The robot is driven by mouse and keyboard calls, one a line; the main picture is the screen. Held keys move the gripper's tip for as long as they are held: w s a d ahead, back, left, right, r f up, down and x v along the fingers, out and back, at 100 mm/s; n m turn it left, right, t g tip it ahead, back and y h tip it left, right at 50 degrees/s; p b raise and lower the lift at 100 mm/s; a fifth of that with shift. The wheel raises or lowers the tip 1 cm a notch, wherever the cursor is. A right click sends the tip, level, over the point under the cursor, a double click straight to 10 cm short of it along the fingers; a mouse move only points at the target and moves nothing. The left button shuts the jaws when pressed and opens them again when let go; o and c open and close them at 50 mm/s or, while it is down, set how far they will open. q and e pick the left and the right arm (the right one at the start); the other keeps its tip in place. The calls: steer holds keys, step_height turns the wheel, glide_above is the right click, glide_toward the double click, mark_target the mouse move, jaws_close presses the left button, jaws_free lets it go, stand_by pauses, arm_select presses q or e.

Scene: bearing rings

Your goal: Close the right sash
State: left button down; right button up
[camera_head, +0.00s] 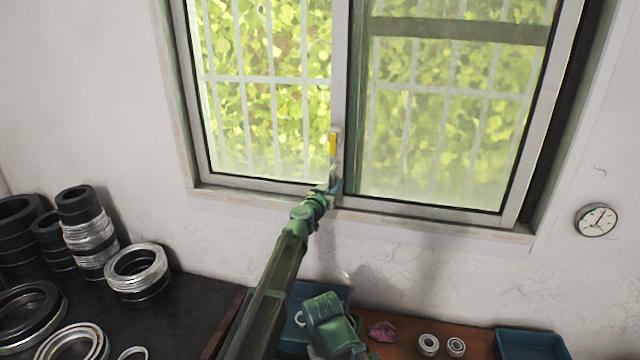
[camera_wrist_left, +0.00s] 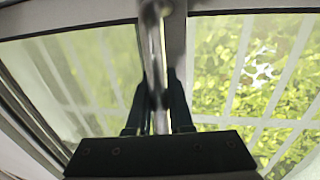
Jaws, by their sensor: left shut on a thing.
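The window has a light frame with two halves side by side. The right sash (camera_head: 340,80) has a pale upright stile in the middle of the window, with a yellow mark (camera_head: 333,144) low on it. The right half looks hazier than the left, and a dark crossbar runs near its top. My left gripper (camera_head: 334,184) is at the foot of this stile, just above the sill. In the left wrist view, its dark fingers (camera_wrist_left: 157,105) are shut around an upright metal handle (camera_wrist_left: 153,55). My right gripper does not show.
Black and silver bearing rings (camera_head: 137,270) stand in stacks on the dark bench at left. Blue bins (camera_head: 530,345), two small bearings (camera_head: 429,344) and a reddish cloth (camera_head: 382,331) are below the window. A round clock (camera_head: 597,220) hangs at right.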

mark_target(353, 178)
arm_select(q)
steer(key=shift+s+d, duration=0.3)
steer(key=shift+d, duration=0.6)
steer(key=shift+s+d, duration=0.3)
steer(key=shift+d, duration=0.55)
steer(key=c, duration=0.8)
jaws_free()
steer(key=shift+d, duration=0.2)
steer(key=shift+a, duration=0.15)
steer(key=v, duration=1.3)
steer(key=shift+s+a, duration=0.2)
steer(key=shift+s, duration=0.1)
